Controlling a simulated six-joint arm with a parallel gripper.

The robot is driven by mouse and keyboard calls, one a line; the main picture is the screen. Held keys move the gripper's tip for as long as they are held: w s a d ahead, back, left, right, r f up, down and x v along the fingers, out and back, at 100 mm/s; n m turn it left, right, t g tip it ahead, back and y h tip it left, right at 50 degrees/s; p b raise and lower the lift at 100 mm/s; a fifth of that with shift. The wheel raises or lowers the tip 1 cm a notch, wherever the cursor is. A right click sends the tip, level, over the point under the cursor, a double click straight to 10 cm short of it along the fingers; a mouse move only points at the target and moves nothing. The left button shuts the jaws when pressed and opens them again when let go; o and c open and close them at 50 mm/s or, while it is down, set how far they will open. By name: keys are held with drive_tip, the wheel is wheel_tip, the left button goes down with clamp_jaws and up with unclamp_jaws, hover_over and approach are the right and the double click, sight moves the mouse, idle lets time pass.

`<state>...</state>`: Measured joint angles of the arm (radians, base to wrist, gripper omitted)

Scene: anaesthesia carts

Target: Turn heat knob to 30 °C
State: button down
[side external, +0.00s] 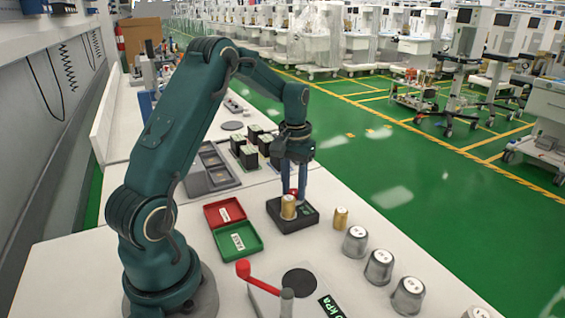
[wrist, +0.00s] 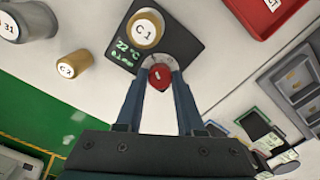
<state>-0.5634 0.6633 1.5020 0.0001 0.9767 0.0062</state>
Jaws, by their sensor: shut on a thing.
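The red heat knob (wrist: 160,77) has a white mark on its top and sits on a black heater block (wrist: 183,38). The knob also shows in the side view (side external: 293,191), partly hidden by my fingers. My gripper (side external: 296,189) points down over the block, with its two fingers shut on either side of the knob. The green display (wrist: 124,53) on the block reads 22 °C, with a smaller line below that is hard to read. A gold cylinder marked C 1 (wrist: 146,27) stands on the block beside the knob.
A gold cylinder marked C 2 (wrist: 74,65) and several grey weights (side external: 379,268) stand on the white bench. Red (side external: 225,211) and green (side external: 237,241) trays lie left of the block. Black-topped blocks (side external: 248,157) stand behind. A red-handled lever (side external: 243,268) is in front.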

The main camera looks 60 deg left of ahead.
sight(294, 191)
drive_tip(key=shift+r, duration=0.1)
idle(0.3)
drive_tip(key=c, duration=0.8)
unclamp_jaws()
drive_tip(key=shift+r, duration=2.55)
